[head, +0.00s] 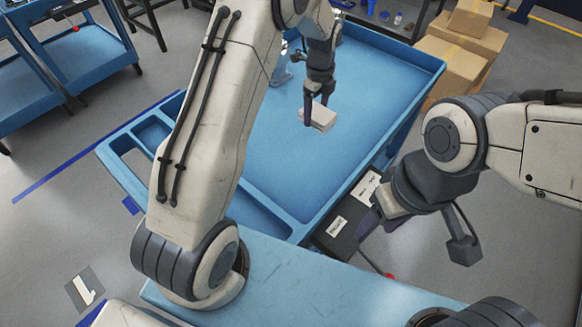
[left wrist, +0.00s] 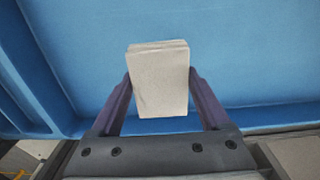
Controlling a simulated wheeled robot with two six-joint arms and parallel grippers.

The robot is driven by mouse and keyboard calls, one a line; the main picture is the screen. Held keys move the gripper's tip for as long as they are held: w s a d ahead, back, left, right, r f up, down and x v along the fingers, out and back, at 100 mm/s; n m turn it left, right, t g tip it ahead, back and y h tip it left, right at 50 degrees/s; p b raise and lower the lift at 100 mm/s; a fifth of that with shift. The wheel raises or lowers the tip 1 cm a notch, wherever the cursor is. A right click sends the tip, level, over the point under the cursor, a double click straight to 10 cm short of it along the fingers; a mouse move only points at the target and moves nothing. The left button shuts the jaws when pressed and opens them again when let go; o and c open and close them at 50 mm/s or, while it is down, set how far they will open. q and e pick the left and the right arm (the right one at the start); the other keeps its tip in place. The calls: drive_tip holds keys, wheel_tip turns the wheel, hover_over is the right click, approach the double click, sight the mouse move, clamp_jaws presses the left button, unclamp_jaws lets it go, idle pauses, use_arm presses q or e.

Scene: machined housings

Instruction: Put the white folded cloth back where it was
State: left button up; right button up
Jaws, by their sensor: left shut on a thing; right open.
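The white folded cloth (head: 325,117) is a small, pale, flat block in the head view, over the blue tray of the cart (head: 300,190). My left gripper (head: 316,113) is shut on it. In the left wrist view the cloth (left wrist: 160,82) sits between the two purple fingers of my left gripper (left wrist: 160,90), with blue tray behind it. I cannot tell how high it is above the tray floor. My right gripper (head: 415,235) is open and empty, to the right of the cart's near corner.
The cart tray has raised rims, and its middle and right are clear. A pale blue and white item (head: 283,70) is partly hidden behind my left arm. A dark labelled box (head: 340,228) is at the cart's near side. Cardboard boxes (head: 450,68) stand beyond the right rim.

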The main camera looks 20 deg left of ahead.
use_arm(q)
drive_tip(key=p, duration=0.2)
hover_over(290, 166)
wheel_tip(290, 166, down, 7)
drive_tip(key=shift+d+r, duration=0.1)
drive_tip(key=shift+r, duration=0.05)
wheel_tip(290, 166, down, 3)
drive_tip(key=shift+s+f+p, duration=0.1)
drive_tip(key=shift+p, duration=0.25)
drive_tip(key=shift+f, duration=0.45)
drive_tip(key=shift+f, duration=0.1)
drive_tip(key=o, duration=1.2)
drive_tip(key=shift+c, duration=0.2)
wheel_tip(290, 166, up, 12)
drive_tip(key=b, duration=0.1)
drive_tip(key=s+d+r+n, duration=0.6)
drive_tip(key=s+d+r, duration=0.3)
drive_tip(key=d, duration=0.2)
drive_tip(key=s+d+r+n, duration=0.1)
drive_tip(key=s+r+n, duration=0.1)
drive_tip(key=s+n, duration=0.2)
drive_tip(key=s+d+r+n+h, duration=0.1)
drive_tip(key=s+n, duration=0.3)
drive_tip(key=s, duration=0.6)
drive_tip(key=shift+s+d+r+n, duration=0.35)
drive_tip(key=shift+d+r, duration=0.2)
drive_tip(key=shift+r, duration=0.35)
